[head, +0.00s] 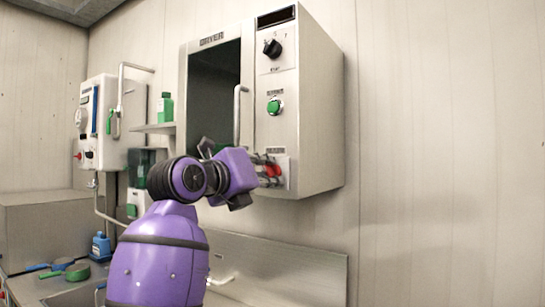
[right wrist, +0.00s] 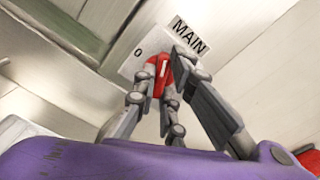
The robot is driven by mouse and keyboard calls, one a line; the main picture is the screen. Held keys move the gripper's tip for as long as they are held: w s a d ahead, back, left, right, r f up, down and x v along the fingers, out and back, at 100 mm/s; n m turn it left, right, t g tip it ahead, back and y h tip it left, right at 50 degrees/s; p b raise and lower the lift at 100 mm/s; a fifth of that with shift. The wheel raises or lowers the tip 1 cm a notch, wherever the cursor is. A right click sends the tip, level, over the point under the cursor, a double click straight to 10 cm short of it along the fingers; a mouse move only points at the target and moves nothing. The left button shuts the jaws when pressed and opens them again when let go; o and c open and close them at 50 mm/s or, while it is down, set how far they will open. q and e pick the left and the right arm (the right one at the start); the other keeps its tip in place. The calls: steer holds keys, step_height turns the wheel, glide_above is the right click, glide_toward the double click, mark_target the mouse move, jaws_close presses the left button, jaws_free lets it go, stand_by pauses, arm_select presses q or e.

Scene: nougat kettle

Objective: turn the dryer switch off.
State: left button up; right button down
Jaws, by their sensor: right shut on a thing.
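The dryer (head: 318,105) is a grey wall cabinet marked DRYER, with a dark window and a control panel on its right side. Its red main switch (head: 278,170) sits low on that panel, partly hidden by my right gripper (head: 262,168). In the right wrist view, the red switch knob (right wrist: 154,78), with a white mark on it, sits on a white plate lettered MAIN and 0. My right gripper (right wrist: 165,78) has its fingers closed around this knob. My left gripper is not in view.
Above the switch are a green button (head: 274,106) and a black dial (head: 272,47). A vertical door handle (head: 238,115) stands out just left of the panel. A smaller wall unit (head: 104,130) and a counter with bottles are at left. The wall to the right is clear.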

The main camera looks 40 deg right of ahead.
steer(key=n+p, duration=0.1)
steer(key=r+n+p, duration=0.1)
steer(key=shift+s+n+p, duration=0.3)
steer(key=shift+n, duration=0.1)
steer(key=shift+f+n, duration=0.1)
steer(key=shift+n, duration=0.4)
steer(key=n, duration=0.2)
steer(key=n+p, duration=0.1)
steer(key=shift+w+f+n, duration=0.25)
steer(key=shift+f+n, duration=0.05)
steer(key=shift+f, duration=0.05)
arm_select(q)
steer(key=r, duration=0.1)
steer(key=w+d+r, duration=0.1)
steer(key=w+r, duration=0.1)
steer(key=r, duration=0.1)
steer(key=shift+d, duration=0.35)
arm_select(e)
steer(key=n, duration=0.4)
steer(key=shift+n, duration=0.4)
steer(key=c, duration=1.8)
jaws_free()
steer(key=shift+a, duration=0.1)
steer(key=v, duration=1.1)
steer(key=shift+s+a+f, duration=0.1)
steer(key=shift+s+a, duration=0.05)
steer(key=shift+a, duration=0.2)
